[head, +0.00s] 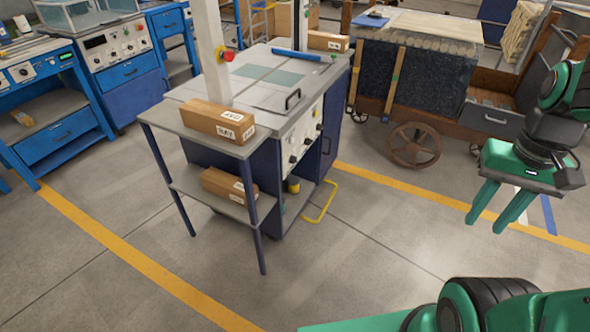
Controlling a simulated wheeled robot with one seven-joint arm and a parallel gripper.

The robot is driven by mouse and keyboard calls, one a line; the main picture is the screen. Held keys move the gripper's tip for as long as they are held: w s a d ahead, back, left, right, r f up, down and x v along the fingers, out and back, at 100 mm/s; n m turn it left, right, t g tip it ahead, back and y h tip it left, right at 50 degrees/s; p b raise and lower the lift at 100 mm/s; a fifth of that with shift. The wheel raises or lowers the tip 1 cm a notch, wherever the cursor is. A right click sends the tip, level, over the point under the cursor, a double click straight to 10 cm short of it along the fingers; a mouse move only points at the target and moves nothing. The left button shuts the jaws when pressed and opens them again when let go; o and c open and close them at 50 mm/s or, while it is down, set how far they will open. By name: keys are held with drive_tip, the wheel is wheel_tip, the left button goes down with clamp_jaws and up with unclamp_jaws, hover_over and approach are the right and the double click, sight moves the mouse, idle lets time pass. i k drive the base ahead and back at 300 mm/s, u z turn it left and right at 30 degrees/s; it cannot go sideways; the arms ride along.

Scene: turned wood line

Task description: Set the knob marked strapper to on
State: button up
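A machine with a pale work top (272,88) stands in the middle of the head view. Its right-facing front panel (300,135) carries several small dark knobs (293,159) on a light plate. Their markings are too small to read, so I cannot tell which one is marked strapper or how it is set. My gripper (487,226) is green and hangs at the right, pointing down. Its two fingers are apart with nothing between them. It is well to the right of the panel and not touching anything.
A yellow floor bar (323,205) sticks out below the panel. A wheeled wooden cart (415,145) stands behind. Blue cabinets (60,140) are at left. The floor before the machine is clear.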

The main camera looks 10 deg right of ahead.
sight(293, 160)
drive_tip(key=u, duration=0.55)
drive_tip(key=i, duration=1)
